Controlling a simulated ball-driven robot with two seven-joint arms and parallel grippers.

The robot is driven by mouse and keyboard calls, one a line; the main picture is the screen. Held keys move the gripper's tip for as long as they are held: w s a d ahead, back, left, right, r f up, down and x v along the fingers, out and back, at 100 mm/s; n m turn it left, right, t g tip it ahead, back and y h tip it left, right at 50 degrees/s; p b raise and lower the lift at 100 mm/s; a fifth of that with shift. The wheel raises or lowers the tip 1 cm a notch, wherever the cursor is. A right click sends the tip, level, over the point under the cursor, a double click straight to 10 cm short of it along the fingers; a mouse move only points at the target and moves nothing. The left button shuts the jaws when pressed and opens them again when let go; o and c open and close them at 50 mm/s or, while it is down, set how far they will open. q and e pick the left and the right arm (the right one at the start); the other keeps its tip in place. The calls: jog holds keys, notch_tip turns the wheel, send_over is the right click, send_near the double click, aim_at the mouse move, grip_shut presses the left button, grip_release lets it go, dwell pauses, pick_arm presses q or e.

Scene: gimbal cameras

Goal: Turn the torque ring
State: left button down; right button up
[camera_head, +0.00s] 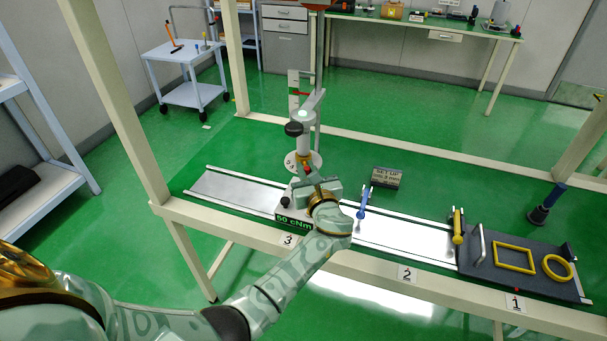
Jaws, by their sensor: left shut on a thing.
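The torque device stands on the metal rail at station 3, with a grey post, a black knob (294,128) and a pale round dial (316,158). A green label (293,222) at its foot reads "50 cNm". My left gripper (306,183) comes in from the front and is shut at the device's lower part, just below the dial. The torque ring appears to be between its fingers; the gripper hides most of it. My right gripper is not in view.
A blue-handled clamp (363,202) stands on the rail to the right, and a small sign block (387,177) behind it. A dark tray (520,262) with a yellow square frame (514,257) and yellow ring (558,267) sits at the right. A beige frame post (120,110) rises at left.

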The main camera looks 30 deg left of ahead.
pick_arm(q)
jog(key=shift+w+d+n+g, duration=0.1)
jog(key=shift+n+g, duration=0.2)
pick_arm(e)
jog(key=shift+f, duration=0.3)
pick_arm(q)
jog(key=shift+r+y, duration=0.1)
jog(key=shift+y, duration=0.2)
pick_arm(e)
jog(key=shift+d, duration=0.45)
pick_arm(q)
jog(key=c, duration=1.5)
grip_release()
jog(key=shift+o, duration=0.2)
